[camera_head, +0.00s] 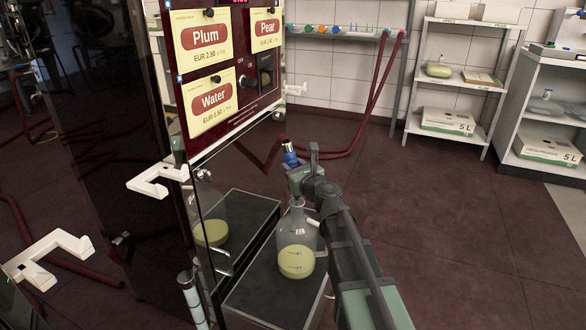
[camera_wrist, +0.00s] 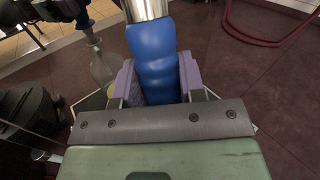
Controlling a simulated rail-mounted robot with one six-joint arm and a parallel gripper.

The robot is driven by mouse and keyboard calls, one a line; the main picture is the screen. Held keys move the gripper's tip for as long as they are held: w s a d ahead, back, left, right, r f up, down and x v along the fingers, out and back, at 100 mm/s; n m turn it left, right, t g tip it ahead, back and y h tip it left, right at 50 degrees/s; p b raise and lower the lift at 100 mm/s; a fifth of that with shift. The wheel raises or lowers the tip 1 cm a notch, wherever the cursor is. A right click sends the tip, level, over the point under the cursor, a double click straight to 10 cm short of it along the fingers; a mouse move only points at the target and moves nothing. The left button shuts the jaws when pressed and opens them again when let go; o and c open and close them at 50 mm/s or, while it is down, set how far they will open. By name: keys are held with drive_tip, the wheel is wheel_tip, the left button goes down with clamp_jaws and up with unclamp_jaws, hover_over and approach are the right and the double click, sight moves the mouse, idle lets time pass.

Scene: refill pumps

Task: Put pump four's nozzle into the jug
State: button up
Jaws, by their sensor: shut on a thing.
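My gripper (camera_head: 300,172) is shut on a blue nozzle (camera_head: 290,156), above and beyond the jug in the head view. In the wrist view the nozzle's blue grip (camera_wrist: 156,62) sits between purple finger pads, with a silver metal part at its far end. The jug (camera_head: 296,256) is a clear glass vessel with a narrow neck and pale yellow liquid. It stands upright on a dark platform, partly beside my arm. Glass that looks like the jug shows left of the nozzle in the wrist view (camera_wrist: 103,68). The nozzle is apart from the jug. Its pump number is not readable.
The glossy pump cabinet (camera_head: 180,120), with Plum, Pear and Water signs, stands close left and appears to mirror the jug. White hooks (camera_head: 157,180) stick out nearby. Dark red hoses (camera_head: 377,85) hang behind. Shelves with boxes (camera_head: 448,120) stand at back right; floor is clear before them.

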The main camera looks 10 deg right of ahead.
drive_tip(key=shift+f+b, duration=1.5)
drive_tip(key=shift+f, duration=0.15)
drive_tip(key=o, duration=1.1)
drive_tip(key=shift+r, duration=0.15)
drive_tip(key=shift+s, duration=0.1)
